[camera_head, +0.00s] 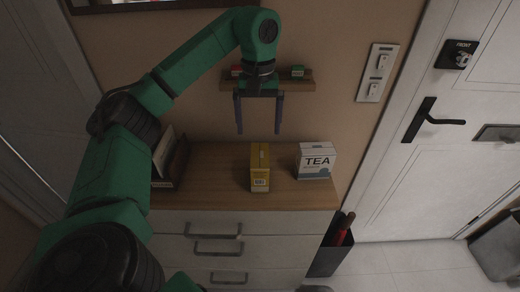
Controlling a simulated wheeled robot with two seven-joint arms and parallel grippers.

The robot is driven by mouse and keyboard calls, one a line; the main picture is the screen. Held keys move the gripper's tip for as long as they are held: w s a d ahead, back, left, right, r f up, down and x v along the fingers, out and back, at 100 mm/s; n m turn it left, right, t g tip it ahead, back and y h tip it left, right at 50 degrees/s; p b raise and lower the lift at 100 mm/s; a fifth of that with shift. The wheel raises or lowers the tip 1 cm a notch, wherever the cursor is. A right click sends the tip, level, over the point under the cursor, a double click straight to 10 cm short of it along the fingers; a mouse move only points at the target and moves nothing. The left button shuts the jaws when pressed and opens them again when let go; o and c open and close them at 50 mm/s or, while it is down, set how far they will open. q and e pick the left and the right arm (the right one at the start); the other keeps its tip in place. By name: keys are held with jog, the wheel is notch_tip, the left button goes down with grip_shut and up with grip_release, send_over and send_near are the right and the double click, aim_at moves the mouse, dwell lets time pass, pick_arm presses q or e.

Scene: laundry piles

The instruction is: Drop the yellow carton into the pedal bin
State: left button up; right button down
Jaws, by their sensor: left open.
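The yellow carton (260,168) stands upright on the wooden top of the drawer cabinet, near its front edge. My left gripper (259,131) is open and empty, its two fingers pointing down above and behind the carton in the picture, with a gap between them and the carton. A grey bin-like container (497,248) is partly in view at the lower right edge; I cannot tell whether it is the pedal bin. My right gripper does not show.
A white TEA box (316,160) stands right of the carton. Books (168,160) stand at the cabinet's left, beside my left arm. A small wall shelf (300,82) is behind the gripper. A white door (430,170) is at right.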

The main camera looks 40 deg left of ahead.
pick_arm(q)
jog(key=b, duration=0.4)
send_over(260, 154)
jog(key=f, duration=0.4)
jog(key=shift+s+f, duration=0.3)
jog(key=shift+s, duration=0.05)
jog(key=f+p, duration=0.1)
jog(key=f, duration=0.3)
jog(key=f+p, duration=0.1)
jog(key=f, duration=0.4)
jog(key=shift+w+f+p, duration=0.2)
jog(key=shift+f+p, duration=0.05)
jog(key=shift+p, duration=0.1)
jog(key=shift+w+f, duration=0.1)
jog(key=shift+f, duration=0.1)
grip_shut()
notch_tip(260, 154, up, 11)
jog(key=shift+b, duration=0.3)
notch_tip(260, 154, up, 9)
jog(key=p, duration=0.5)
